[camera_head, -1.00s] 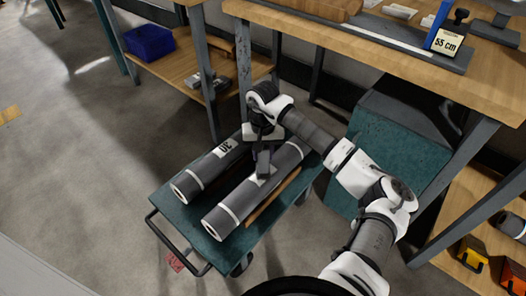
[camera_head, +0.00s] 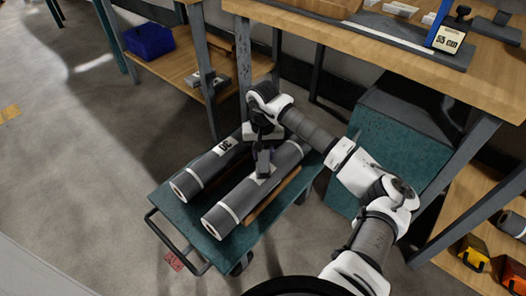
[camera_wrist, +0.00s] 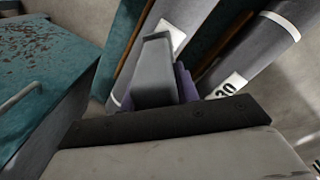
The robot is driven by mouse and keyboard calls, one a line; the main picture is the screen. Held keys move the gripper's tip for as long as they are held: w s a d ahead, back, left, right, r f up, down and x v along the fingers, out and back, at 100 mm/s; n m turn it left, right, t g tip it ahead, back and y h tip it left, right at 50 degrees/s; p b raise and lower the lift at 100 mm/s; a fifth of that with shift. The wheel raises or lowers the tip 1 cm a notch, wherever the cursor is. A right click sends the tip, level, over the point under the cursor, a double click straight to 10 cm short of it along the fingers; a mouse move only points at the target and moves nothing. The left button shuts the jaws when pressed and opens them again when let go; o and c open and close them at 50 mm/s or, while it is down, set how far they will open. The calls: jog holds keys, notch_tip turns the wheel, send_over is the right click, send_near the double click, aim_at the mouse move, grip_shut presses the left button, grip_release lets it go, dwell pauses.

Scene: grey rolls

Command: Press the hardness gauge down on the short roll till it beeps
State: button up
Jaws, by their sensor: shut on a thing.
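Two grey rolls with white bands lie side by side on a teal cart (camera_head: 163,201). The left roll (camera_head: 209,166) carries a "30" label; it also shows in the wrist view (camera_wrist: 213,70). The right roll (camera_head: 239,195) has a white label patch under my gripper; it also shows in the wrist view (camera_wrist: 190,22). I cannot tell for certain which roll is shorter. My gripper (camera_head: 264,150) points down over the middle of the right roll. It is shut on the hardness gauge (camera_wrist: 155,80), a grey block. Whether the gauge's foot touches the roll is hidden.
A brown strip (camera_head: 272,195) lies on the cart beside the right roll. A wooden bench (camera_head: 395,55) behind holds a "55 cm" sign (camera_head: 447,40). A teal cabinet (camera_head: 398,135) stands right of the cart. A blue bin (camera_head: 149,41) sits on a shelf at back left.

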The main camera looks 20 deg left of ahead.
jog(key=shift+f+b, duration=0.45)
jog(key=shift+b, duration=0.2)
dwell(1.4)
jog(key=shift+r, duration=0.15)
jog(key=shift+r+p, duration=1.65)
jog(key=shift+r, duration=1.8)
